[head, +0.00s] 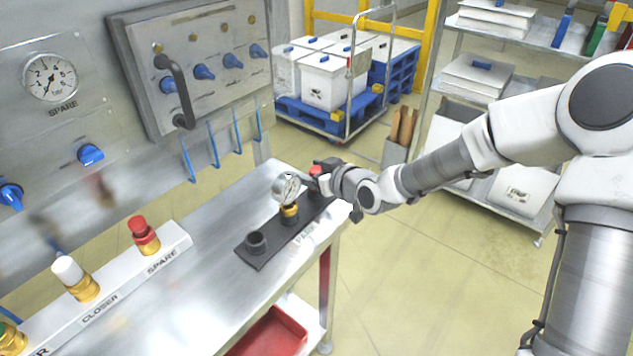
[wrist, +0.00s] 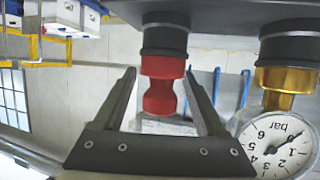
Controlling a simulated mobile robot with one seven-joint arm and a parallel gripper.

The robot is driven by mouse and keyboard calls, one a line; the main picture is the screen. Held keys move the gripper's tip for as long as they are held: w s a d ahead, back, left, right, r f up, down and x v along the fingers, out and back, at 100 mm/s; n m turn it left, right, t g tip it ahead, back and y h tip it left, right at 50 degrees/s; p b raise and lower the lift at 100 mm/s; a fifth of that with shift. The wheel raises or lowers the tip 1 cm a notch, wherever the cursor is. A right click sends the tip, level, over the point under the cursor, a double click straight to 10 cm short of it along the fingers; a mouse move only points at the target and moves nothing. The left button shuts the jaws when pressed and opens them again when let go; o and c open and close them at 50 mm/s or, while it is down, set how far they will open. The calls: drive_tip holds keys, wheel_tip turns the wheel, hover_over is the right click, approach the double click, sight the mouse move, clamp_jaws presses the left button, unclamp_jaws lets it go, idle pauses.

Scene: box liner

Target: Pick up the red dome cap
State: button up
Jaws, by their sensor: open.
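A red dome cap (wrist: 163,85) with a narrow waist sits in a black socket on the dark strip (head: 262,258). In the wrist view, the picture is upside down, so the cap seems to hang. My gripper (wrist: 160,74) is open, with one finger on each side of the cap; I see gaps beside it and cannot tell of any contact. In the head view, my gripper (head: 322,172) is at the far end of the strip and partly hides the red cap (head: 315,170).
A pressure gauge (head: 287,187) on a brass fitting stands close beside the cap, and also shows in the wrist view (wrist: 277,145). An empty black socket (head: 256,242) is nearer. A white rack (head: 178,240) at left holds another red-topped brass piece (head: 143,235). The bench middle is clear.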

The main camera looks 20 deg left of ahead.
drive_tip(key=shift+c, duration=0.3)
clamp_jaws()
drive_tip(key=shift+r, duration=0.1)
